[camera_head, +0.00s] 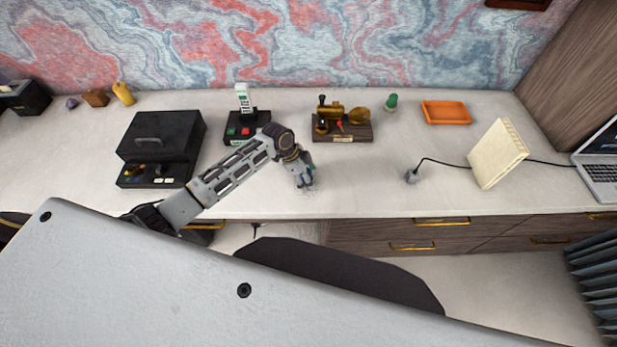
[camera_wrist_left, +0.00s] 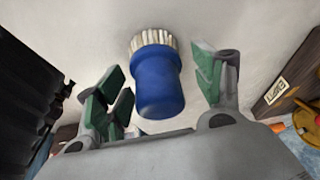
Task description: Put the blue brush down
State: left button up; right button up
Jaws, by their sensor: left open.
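The blue brush (camera_wrist_left: 158,82) shows in the left wrist view, with a round blue handle and pale bristles at its far end. It is against the pale desk surface (camera_wrist_left: 240,25); I cannot tell whether it stands or lies. My left gripper (camera_wrist_left: 160,90) is open, with green-padded fingers spread on both sides of the brush and gaps to it. In the head view my left gripper (camera_head: 306,180) is low over the front middle of the desk (camera_head: 360,195), and hides most or all of the brush. My right gripper is not in view.
Behind the gripper stand a black box (camera_head: 160,148), a black device with a white handset (camera_head: 243,120) and a brass machine on a wooden base (camera_head: 342,122). An orange tray (camera_head: 446,112) is at the back right. A cream panel (camera_head: 497,153) with a cable stands right.

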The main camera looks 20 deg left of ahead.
pick_arm(q)
jog(key=v, duration=1.1)
jog(key=shift+s+a+r, duration=0.1)
dwell(0.7)
